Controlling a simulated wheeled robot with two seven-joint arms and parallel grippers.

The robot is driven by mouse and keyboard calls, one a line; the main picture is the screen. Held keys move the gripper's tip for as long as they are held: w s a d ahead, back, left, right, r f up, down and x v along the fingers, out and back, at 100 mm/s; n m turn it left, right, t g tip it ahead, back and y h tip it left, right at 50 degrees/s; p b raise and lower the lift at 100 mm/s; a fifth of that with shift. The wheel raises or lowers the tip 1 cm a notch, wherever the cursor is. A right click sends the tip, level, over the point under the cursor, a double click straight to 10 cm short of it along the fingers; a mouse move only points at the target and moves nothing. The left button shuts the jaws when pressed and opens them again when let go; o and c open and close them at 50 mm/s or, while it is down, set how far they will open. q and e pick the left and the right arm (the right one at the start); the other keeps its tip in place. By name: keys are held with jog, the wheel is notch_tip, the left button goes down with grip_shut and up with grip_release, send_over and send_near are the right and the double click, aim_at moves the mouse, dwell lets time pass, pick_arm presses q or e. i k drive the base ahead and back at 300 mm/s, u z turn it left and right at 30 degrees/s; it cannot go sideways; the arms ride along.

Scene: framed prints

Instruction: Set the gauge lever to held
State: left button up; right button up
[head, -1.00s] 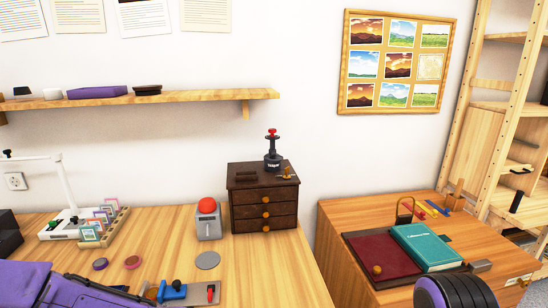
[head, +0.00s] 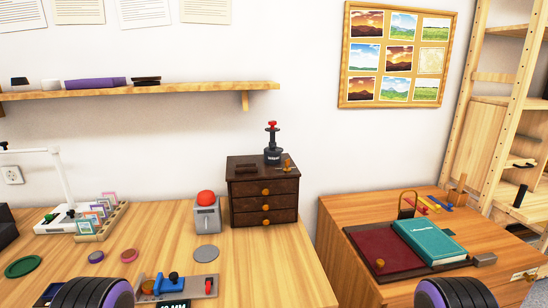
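A small grey gauge fixture (head: 203,292) lies on the left desk at the bottom of the head view. It carries a blue block (head: 178,286) with a dark knob on top. A small red-tipped lever (head: 208,284) stands at its right end; its setting is too small to read. A dark plate marked "40 MM" (head: 173,304) is partly cut off at the bottom edge. Neither gripper is in view. Only a black and purple round part of my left arm shows at bottom left, and a like part of my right arm at bottom right.
Behind the fixture are a grey disc (head: 206,253), a red-domed grey box (head: 207,215) and a dark drawer chest (head: 263,200). Small discs (head: 129,256) and a card rack (head: 101,222) lie left. The right table (head: 345,215) holds a teal book (head: 428,242). The left desk's right part is clear.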

aim_at(209, 282)
jog(key=u, duration=0.3)
jog(key=k, duration=1.25)
jog(key=u, duration=0.25)
jog(key=i, duration=0.85)
jog(key=u, duration=0.8)
